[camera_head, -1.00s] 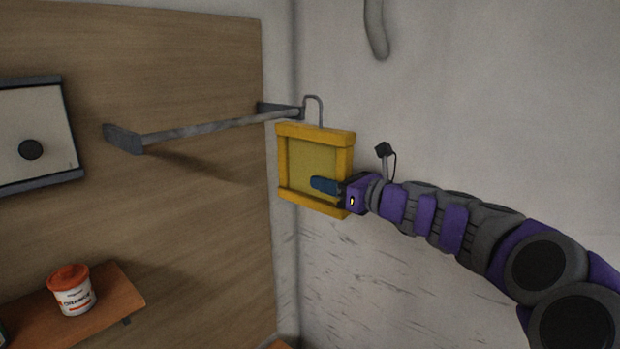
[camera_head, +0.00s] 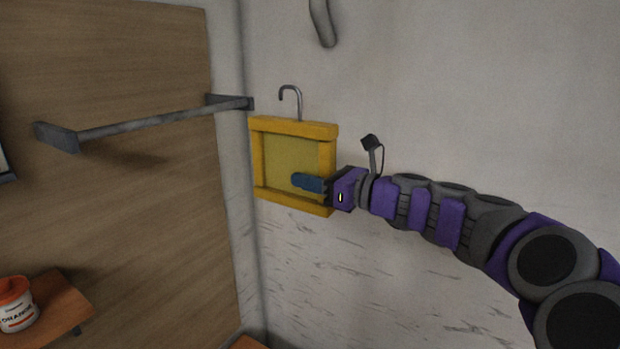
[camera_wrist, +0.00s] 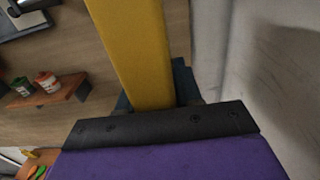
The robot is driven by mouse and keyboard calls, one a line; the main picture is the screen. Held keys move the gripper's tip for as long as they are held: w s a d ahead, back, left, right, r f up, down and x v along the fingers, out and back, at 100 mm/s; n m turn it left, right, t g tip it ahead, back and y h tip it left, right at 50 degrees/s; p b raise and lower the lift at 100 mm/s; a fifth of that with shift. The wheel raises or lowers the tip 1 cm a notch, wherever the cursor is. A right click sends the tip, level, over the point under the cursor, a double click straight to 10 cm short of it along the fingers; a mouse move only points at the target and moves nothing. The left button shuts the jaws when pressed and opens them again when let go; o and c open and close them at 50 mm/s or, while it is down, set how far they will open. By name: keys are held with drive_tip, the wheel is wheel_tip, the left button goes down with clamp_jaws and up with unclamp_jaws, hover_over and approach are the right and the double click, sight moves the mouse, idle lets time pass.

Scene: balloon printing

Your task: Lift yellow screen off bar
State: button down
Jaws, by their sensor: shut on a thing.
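The yellow screen (camera_head: 292,162) is a square yellow frame with a hook on its top edge. It hangs in the air right of the bar (camera_head: 150,122), and its hook is apart from the bar. My gripper (camera_head: 318,186) is shut on the screen's right side, with one blue finger across the front of the frame. In the wrist view the yellow frame side (camera_wrist: 138,50) runs up from between the fingers. The far finger is mostly hidden behind the frame.
The bar is fixed to a wooden wall panel (camera_head: 120,210). An orange-lidded tub (camera_head: 16,304) stands on a small wooden shelf (camera_head: 66,308) at lower left. A grey curved pipe (camera_head: 323,22) is on the white wall above. The wall area below the screen is clear.

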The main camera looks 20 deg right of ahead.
drive_tip(key=shift+r+p, duration=2.05)
drive_tip(key=shift+p, duration=0.35)
drive_tip(key=p+v, duration=0.3)
drive_tip(key=v, duration=0.9)
